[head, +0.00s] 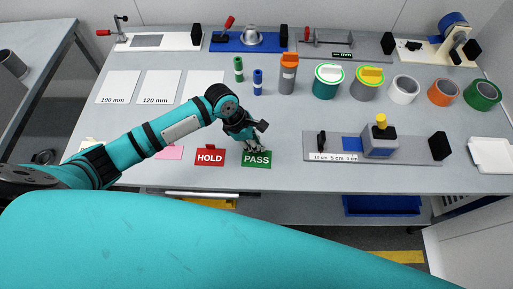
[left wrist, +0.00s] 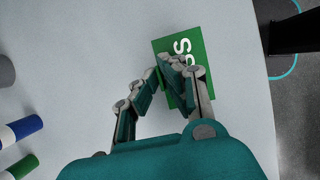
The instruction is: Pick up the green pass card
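The green pass card (head: 256,159) sits at the front edge of the table with its white PASS lettering facing me. My left gripper (head: 252,146) is over its upper edge, with the fingertips close to it. In the left wrist view the card (left wrist: 192,42) lies beyond the fingers, and the right-hand finger covers much of its lettering. The left gripper's fingertips (left wrist: 160,68) come close together at the card's edge. The fingers hide whether they grip it. The card looks level with its neighbour. My right gripper is not in view.
The red HOLD card (head: 209,158) stands just left of the pass card, with a pink card (head: 169,152) beyond it. A grey fixture plate (head: 425,150) lies to the right. Green and blue markers (head: 258,82) stand behind. Bare table separates the pass card from the fixture.

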